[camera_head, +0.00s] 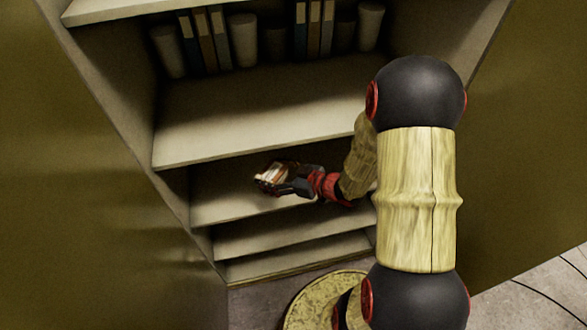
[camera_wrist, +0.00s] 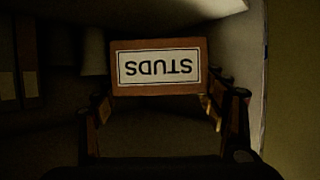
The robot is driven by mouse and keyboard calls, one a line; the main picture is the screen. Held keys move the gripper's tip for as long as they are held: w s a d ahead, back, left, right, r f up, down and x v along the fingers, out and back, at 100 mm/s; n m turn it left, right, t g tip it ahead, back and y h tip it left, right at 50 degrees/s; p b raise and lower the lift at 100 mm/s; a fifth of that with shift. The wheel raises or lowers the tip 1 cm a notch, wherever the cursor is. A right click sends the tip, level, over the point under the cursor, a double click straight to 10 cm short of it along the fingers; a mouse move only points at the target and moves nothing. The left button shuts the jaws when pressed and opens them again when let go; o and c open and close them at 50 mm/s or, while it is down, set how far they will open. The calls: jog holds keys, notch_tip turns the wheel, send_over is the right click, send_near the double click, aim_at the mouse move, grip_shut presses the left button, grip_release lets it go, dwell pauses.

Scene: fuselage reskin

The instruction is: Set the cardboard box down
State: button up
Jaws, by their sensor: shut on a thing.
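The cardboard box (camera_wrist: 160,67) is brown, with a white label reading STUDS upside down in the wrist view. It sits between the two fingers of my gripper (camera_wrist: 160,104), which is shut on it. In the head view the box (camera_head: 269,174) is small and pale at the end of my gripper (camera_head: 273,181), in the opening below the wide middle shelf. The shelf board (camera_head: 225,207) lies beneath it. I cannot tell whether the box touches this board or hangs above it.
Lower shelves (camera_head: 290,236) look empty. The cabinet's left side wall (camera_head: 115,90) bounds the space.

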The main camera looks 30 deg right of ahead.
jog(key=w+d+f+b, duration=0.1)
jog(key=w+d+f, duration=0.1)
jog(key=d+f, duration=0.1)
jog(key=w+d+f+b, duration=0.1)
jog(key=d+f, duration=0.1)
jog(key=d, duration=0.2)
jog(key=w+d+f+b, duration=0.2)
jog(key=d+f, duration=0.1)
jog(key=d, duration=0.1)
jog(key=shift+w+f, duration=0.3)
jog(key=shift+w+d+f, duration=0.1)
jog(key=shift+d+f, duration=0.15)
jog(key=shift+f, duration=0.05)
jog(key=shift+w+d+f+b, duration=0.15)
jog(key=shift+f+b, duration=0.4)
jog(key=shift+f, duration=0.35)
jog(key=shift+d+f+b, duration=0.1)
jog(key=shift+f+b, duration=0.45)
jog(key=shift+f, duration=0.3)
jog(key=shift+f, duration=0.15)
jog(key=o, duration=1.5)
jog(key=shift+o, duration=0.4)
